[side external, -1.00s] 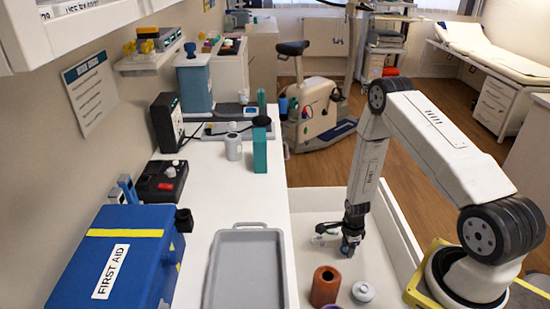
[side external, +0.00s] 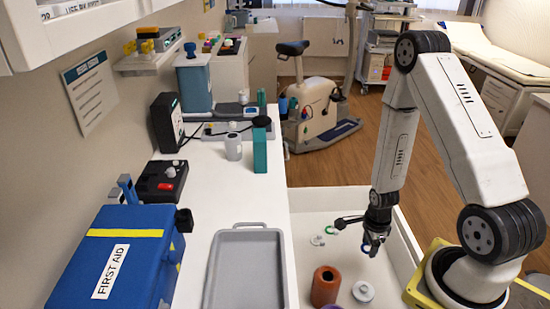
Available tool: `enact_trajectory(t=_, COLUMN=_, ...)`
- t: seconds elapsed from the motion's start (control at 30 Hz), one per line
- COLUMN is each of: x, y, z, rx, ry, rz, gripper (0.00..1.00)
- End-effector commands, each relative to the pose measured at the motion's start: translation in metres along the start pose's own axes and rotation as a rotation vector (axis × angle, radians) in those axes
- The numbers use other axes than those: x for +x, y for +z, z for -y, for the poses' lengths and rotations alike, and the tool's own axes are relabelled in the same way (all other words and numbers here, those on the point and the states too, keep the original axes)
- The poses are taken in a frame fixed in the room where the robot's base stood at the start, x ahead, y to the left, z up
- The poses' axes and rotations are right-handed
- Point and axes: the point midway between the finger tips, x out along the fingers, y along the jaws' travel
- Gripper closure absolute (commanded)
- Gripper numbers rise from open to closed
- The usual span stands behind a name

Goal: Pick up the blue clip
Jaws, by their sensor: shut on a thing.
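My gripper (side external: 373,248) hangs over the white bin on the right and points down. It is shut on the blue clip (side external: 364,247), which shows as a small blue bit at the fingertips. The fingers hide most of the clip. The clip appears held above the bin floor, but its exact height is hard to tell.
A green ring-like piece (side external: 331,230) and a small pale piece (side external: 317,240) lie in the white bin (side external: 300,262). An orange-brown jar (side external: 325,286) and a white lid (side external: 363,291) stand nearer. A grey tray (side external: 245,268) lies on the counter beside a blue first aid box (side external: 115,262).

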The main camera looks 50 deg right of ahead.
Motion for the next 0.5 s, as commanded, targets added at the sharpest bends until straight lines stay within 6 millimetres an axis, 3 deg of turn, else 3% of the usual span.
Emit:
enact_trajectory(t=0.23, x=-0.016, y=-0.01, z=-0.035, rx=0.002, ry=0.001, rz=0.0, gripper=0.94)
enact_trajectory(t=0.5, x=-0.025, y=-0.016, z=-0.053, rx=0.0, ry=0.0, rz=0.0, gripper=0.94)
